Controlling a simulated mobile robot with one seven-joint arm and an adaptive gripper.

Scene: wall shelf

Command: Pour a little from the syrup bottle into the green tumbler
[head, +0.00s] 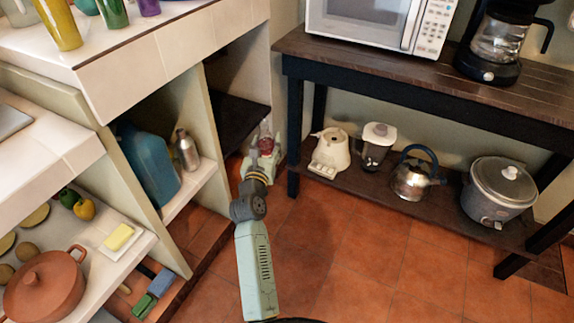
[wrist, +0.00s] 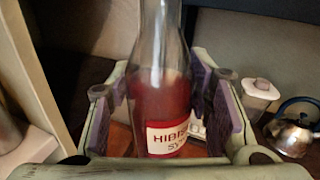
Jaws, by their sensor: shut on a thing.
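The syrup bottle (wrist: 160,100) is clear glass with red liquid and a white label reading "HIBIS… SY…". My gripper (wrist: 166,95) is shut on it, with a purple-lined finger on each side of its body. The bottle looks roughly upright; its top is cut off in the wrist view. In the head view my gripper (head: 262,158) and the small red part of the bottle (head: 266,145) are low, between the shelf unit and the dark table. The green tumbler (head: 112,14) stands on the white counter at the top left, well away from my gripper, its top cut off.
A yellow tumbler (head: 59,24) and a purple one (head: 149,6) flank the green tumbler. A blue jug (head: 150,168) and a metal bottle (head: 187,150) stand in the cubby left of my gripper. The dark table (head: 350,72) is to the right. The tiled floor (head: 370,265) is clear.

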